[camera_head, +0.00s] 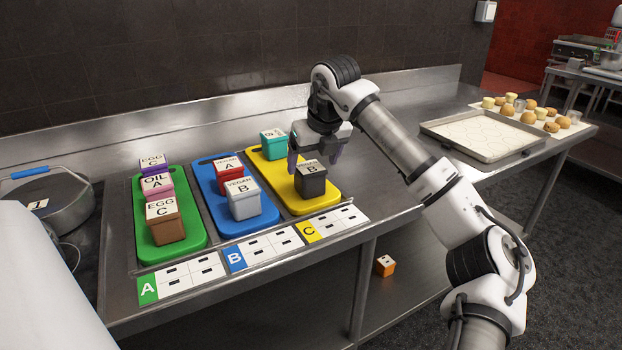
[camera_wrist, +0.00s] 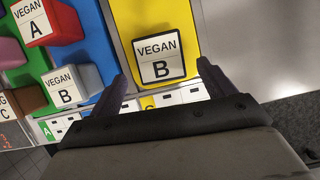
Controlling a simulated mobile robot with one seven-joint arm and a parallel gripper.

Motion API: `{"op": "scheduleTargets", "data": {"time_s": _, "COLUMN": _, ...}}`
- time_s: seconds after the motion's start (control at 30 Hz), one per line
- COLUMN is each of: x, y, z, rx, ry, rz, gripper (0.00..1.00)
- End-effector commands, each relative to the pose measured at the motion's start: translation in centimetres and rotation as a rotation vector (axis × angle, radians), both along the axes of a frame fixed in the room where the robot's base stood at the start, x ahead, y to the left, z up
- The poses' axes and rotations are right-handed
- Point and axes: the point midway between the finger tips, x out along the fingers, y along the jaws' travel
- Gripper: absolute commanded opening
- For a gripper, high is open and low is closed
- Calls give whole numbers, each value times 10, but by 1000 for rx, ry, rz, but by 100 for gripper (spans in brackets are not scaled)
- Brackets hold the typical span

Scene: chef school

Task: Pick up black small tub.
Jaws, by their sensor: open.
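The black small tub (camera_head: 310,182) stands on the yellow board (camera_head: 287,203) near its front end. My gripper (camera_head: 315,158) is open and empty just above the tub. In the wrist view the gripper's two fingertips (camera_wrist: 161,72) are spread, one to the left and one to the right of the tub's lower edge. I cannot tell whether either finger touches it.
A teal tub (camera_head: 273,144) stands farther back on the yellow board. The blue board (camera_head: 210,190) holds a red tub (camera_head: 229,170) and a grey tub (camera_head: 243,203). The green board (camera_head: 144,220) holds several tubs. Label cards (camera_head: 337,220) lie in front.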

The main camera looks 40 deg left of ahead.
Motion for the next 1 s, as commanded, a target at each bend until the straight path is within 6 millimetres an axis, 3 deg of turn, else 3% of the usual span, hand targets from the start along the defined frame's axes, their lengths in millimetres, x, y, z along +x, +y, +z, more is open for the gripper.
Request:
{"op": "scheduleTargets", "data": {"time_s": 0.27, "x": 4, "y": 10, "z": -19, "rx": 1, "ry": 2, "rz": 1, "gripper": 82}}
{"op": "scheduleTargets", "data": {"time_s": 0.57, "x": 14, "y": 28, "z": -55, "rx": 0, "ry": 2, "rz": 1, "gripper": 82}}
{"op": "scheduleTargets", "data": {"time_s": 0.83, "x": 15, "y": 29, "z": -59, "rx": 1, "ry": 0, "rz": 0, "gripper": 82}}
{"op": "scheduleTargets", "data": {"time_s": 1.0, "x": 15, "y": 29, "z": -59, "rx": 1, "ry": 0, "rz": 0, "gripper": 62}}
